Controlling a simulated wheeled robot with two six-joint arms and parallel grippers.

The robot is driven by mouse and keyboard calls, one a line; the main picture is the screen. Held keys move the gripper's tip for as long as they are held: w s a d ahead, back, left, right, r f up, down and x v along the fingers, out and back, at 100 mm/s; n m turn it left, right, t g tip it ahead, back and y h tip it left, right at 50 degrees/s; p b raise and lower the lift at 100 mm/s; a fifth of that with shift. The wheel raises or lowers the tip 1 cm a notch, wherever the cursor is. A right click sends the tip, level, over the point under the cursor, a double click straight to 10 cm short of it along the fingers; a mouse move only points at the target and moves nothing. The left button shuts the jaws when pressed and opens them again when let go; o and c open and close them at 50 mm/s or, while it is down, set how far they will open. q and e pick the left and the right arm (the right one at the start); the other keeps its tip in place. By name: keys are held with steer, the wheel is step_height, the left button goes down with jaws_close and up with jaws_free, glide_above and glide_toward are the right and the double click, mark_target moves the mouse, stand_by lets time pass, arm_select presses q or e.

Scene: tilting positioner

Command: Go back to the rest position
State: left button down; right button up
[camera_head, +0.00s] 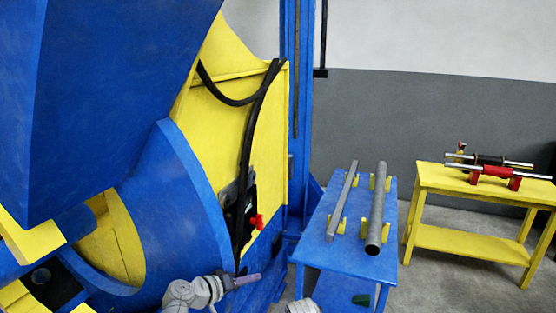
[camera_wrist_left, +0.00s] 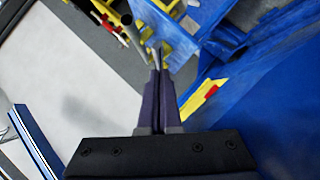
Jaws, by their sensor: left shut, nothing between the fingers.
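My left gripper (camera_head: 250,279) is at the bottom centre of the head view, in front of the blue and yellow positioner (camera_head: 175,190). Its dark purple fingers point right and look empty. In the left wrist view the fingers (camera_wrist_left: 157,60) are pressed together with nothing between them. A red handle (camera_head: 257,222) on the positioner's yellow side is above and behind the gripper, apart from it. My right gripper does not show.
A blue table (camera_head: 335,252) to the right holds a grey bar (camera_head: 342,200) and a grey pipe (camera_head: 377,210) on yellow supports. Farther right, a yellow table (camera_head: 465,183) carries red and black tools (camera_head: 490,170). Grey floor shows between the tables.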

arm_select(q)
steer(key=s+d+f+m+g+y, duration=0.4)
steer(key=s+d+f+g, duration=0.3)
steer(key=s+f, duration=0.35)
steer(key=s+a+f+m+g+y, duration=0.1)
steer(key=s+a+f+g+y, duration=0.1)
steer(key=s+y, duration=0.4)
steer(key=shift+s+a+g+y+p, duration=0.4)
steer(key=shift+s+a+g, duration=0.1)
steer(key=shift+s+a, duration=0.5)
steer(key=shift+d, duration=0.1)
